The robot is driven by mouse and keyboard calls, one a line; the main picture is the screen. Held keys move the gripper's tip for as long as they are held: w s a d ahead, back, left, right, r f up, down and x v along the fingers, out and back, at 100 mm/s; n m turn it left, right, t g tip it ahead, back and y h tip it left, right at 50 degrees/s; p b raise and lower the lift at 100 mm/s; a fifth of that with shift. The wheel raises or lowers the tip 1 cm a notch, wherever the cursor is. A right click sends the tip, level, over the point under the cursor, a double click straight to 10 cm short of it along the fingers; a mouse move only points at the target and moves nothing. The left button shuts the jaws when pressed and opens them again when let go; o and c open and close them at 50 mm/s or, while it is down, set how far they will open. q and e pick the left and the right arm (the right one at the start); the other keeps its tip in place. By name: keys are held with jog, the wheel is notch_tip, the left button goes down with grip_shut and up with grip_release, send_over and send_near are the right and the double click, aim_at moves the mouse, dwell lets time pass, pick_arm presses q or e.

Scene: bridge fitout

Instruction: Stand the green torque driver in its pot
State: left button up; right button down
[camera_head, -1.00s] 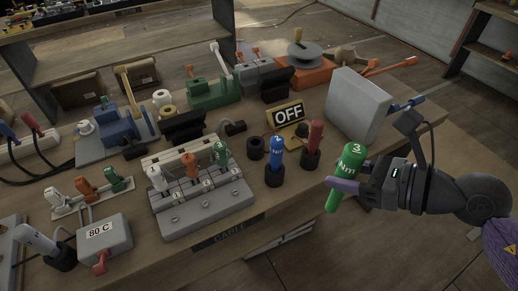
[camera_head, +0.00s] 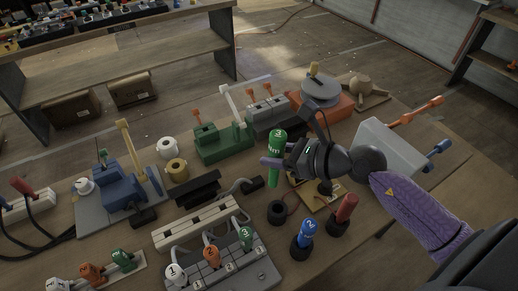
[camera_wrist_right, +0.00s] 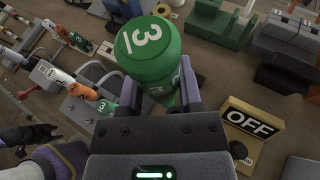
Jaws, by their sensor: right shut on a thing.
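The green torque driver (camera_head: 277,150), marked 3, is upright in my right gripper (camera_head: 273,162), which is shut on it above the table. In the wrist view the driver (camera_wrist_right: 150,45) sits between the fingers of my right gripper (camera_wrist_right: 160,95), its top towards the camera. An empty black pot (camera_head: 277,213) stands on the table below the driver in the head view, apart from it. The wrist view does not clearly show this pot. A dark part with purple at that view's lower left seems to be my left arm; its jaws are unclear.
A blue driver (camera_head: 308,229) and a red driver (camera_head: 347,206) stand in pots right of the empty one. The OFF sign (camera_wrist_right: 250,122) and a grey box (camera_head: 390,146) are close by. A cable block (camera_head: 228,266) with numbered plugs lies at the front.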

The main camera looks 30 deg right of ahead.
jog(key=shift+m+h, duration=0.5)
jog(key=f, duration=0.1)
jog(key=d+f+b, duration=0.1)
jog(key=f, duration=0.1)
jog(key=f+b, duration=0.1)
jog(key=f, duration=0.1)
jog(key=shift+s+d, duration=0.25)
jog(key=shift+d, duration=0.1)
notch_tip(320, 180, down, 6)
jog(key=b, duration=0.5)
jog(key=shift+f, duration=0.25)
jog(key=shift+f, duration=0.1)
